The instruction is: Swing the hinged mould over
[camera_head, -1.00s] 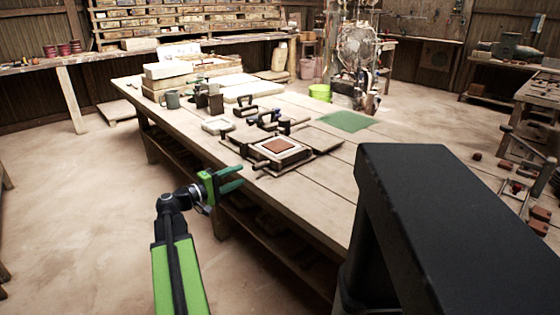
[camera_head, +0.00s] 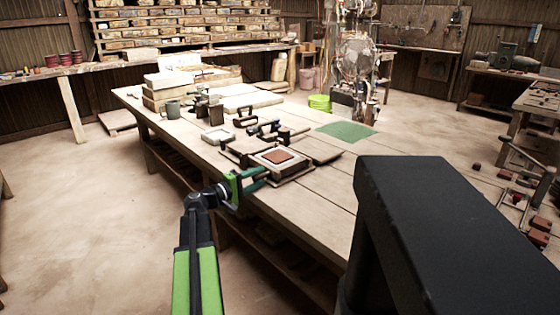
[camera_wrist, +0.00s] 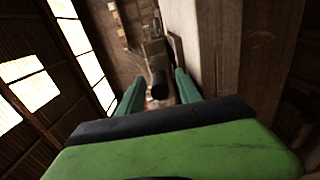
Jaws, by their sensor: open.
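The hinged mould (camera_head: 297,171) lies on the near edge of the workbench in the head view, a pale square frame around a reddish-brown tile (camera_head: 277,156). Flat dark plates lie on either side of it. My gripper (camera_head: 262,178) is at the bench's near edge, just left of and in front of the mould, with its green fingers pointing toward it. In the wrist view, my gripper (camera_wrist: 159,73) is open, with a black round-ended bar (camera_wrist: 160,88) between its fingers. I cannot tell whether the fingers touch the bar.
The workbench (camera_head: 310,210) runs away to the back left. Black-handled tools (camera_head: 265,128), a green mat (camera_head: 347,131) and a grey mug (camera_head: 172,109) stand beyond the mould. The floor left of the bench is clear.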

